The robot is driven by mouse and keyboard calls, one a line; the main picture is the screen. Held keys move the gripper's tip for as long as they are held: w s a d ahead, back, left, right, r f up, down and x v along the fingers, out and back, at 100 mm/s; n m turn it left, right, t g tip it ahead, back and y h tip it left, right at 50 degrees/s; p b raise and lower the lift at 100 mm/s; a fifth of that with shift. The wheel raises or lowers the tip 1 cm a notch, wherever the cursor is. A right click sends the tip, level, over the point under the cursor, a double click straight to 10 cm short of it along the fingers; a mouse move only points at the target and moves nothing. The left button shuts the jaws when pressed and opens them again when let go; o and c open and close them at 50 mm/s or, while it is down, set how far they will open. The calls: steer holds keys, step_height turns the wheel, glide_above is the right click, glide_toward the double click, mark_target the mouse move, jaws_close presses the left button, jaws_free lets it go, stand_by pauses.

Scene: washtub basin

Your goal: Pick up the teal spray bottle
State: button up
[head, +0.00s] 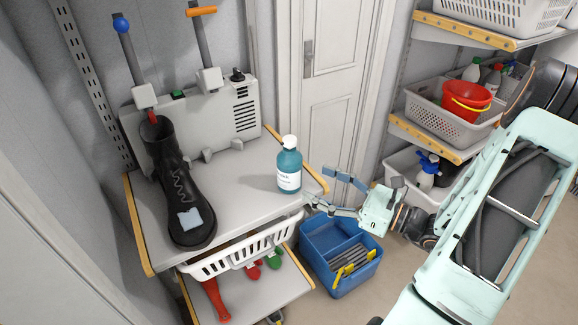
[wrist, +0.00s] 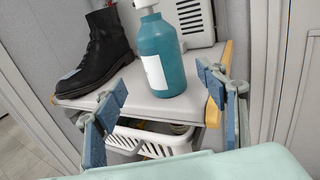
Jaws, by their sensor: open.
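The teal spray bottle (head: 289,168) has a white cap and a white label. It stands upright on the grey shelf top (head: 235,190), near its right edge. In the wrist view the bottle (wrist: 163,58) is upright ahead, between the lines of the two fingers, with its top cut off by the frame. My gripper (head: 326,193) is open and empty, just right of the bottle and apart from it. In the wrist view my gripper (wrist: 163,105) shows its blue finger pads spread wide to either side.
A black boot (head: 178,185) with a pale cloth on it stands left of the bottle. Behind is a grey boot dryer machine (head: 235,115). A white basket (head: 240,250) hangs under the top. A blue bucket (head: 335,275) sits below my gripper. Shelves with baskets (head: 455,115) stand right.

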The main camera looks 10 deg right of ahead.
mark_target(300, 176)
steer(key=x, duration=0.9)
steer(key=shift+w+f, duration=0.2)
steer(key=shift+f, duration=0.1)
steer(key=shift+d, duration=0.1)
steer(key=shift+c, duration=0.3)
steer(key=c, duration=1.5)
